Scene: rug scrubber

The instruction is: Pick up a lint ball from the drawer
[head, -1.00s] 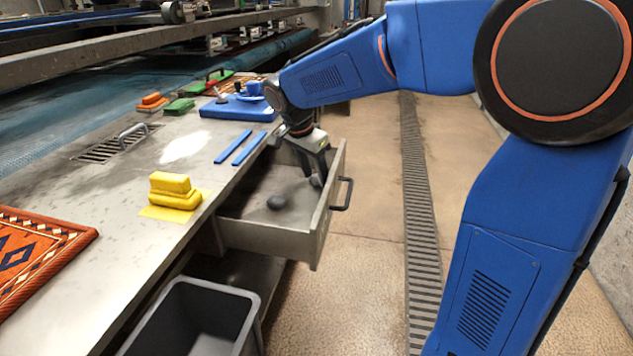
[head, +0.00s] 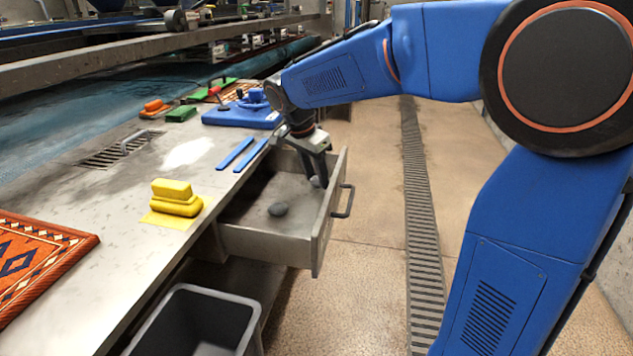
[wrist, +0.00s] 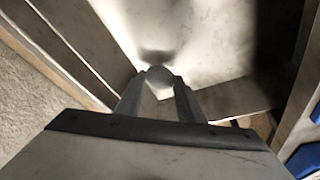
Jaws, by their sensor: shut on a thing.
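The open drawer (head: 262,240) sticks out from the metal bench. One dark grey lint ball (head: 278,209) lies on the drawer floor toward its front left. My gripper (head: 319,180) reaches down into the drawer near the wall with the handle. It is shut on a second, lighter grey lint ball (wrist: 159,75), which shows between the fingertips in the wrist view. In the wrist view a shadow lies just beyond this ball. I cannot tell whether the held ball touches the drawer floor.
A yellow brush (head: 175,197), two blue strips (head: 236,154), a blue tool (head: 240,115) and a patterned rug (head: 35,262) lie on the bench (head: 95,215). A dark bin (head: 200,310) stands below. The floor at right is clear.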

